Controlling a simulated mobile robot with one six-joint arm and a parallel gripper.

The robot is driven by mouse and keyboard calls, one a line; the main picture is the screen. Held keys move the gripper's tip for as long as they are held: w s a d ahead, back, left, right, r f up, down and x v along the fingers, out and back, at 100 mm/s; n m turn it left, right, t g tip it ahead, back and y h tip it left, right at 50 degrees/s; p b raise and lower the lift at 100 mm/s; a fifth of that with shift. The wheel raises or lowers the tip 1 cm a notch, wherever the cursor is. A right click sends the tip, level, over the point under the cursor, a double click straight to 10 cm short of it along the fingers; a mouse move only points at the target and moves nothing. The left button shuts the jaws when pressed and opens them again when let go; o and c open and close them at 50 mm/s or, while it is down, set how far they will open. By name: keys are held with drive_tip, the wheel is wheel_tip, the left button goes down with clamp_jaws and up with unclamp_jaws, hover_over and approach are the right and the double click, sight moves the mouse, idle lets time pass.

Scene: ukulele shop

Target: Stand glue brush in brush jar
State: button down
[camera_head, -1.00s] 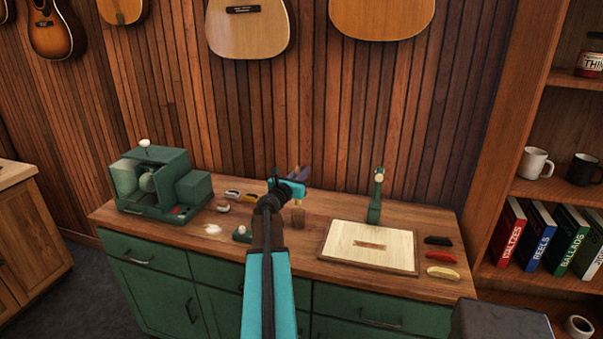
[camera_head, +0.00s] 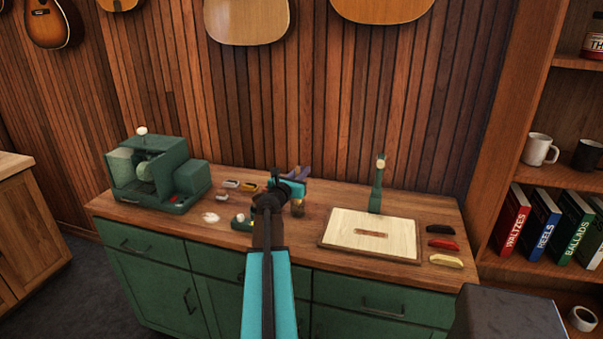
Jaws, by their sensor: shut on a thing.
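My gripper (camera_head: 299,175) is in the middle of the view, above the workbench top. It is shut on a thin brownish thing, probably the glue brush (camera_head: 298,193), which is small and mostly hidden by the gripper. A small brownish jar (camera_head: 298,209), likely the brush jar, stands on the bench right under the gripper. The brush appears upright, over or in the jar's mouth. I cannot tell whether its lower end is inside.
A green machine (camera_head: 155,175) stands at the bench's left. A pale board (camera_head: 345,232) and a green upright stand (camera_head: 377,190) are right of the jar. Several small coloured pieces lie at the right edge. A small green item (camera_head: 242,222) sits left of my arm.

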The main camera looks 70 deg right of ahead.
drive_tip(key=shift+f+b, duration=0.55)
drive_tip(key=shift+f, duration=0.3)
drive_tip(key=c, duration=1.7)
unclamp_jaws()
drive_tip(key=shift+o, duration=0.2)
drive_tip(key=shift+a, duration=0.15)
drive_tip(key=w+a+b, duration=0.1)
drive_tip(key=a+b, duration=0.2)
drive_tip(key=a, duration=1)
drive_tip(key=shift+w+a, duration=0.2)
drive_tip(key=shift+a, duration=0.05)
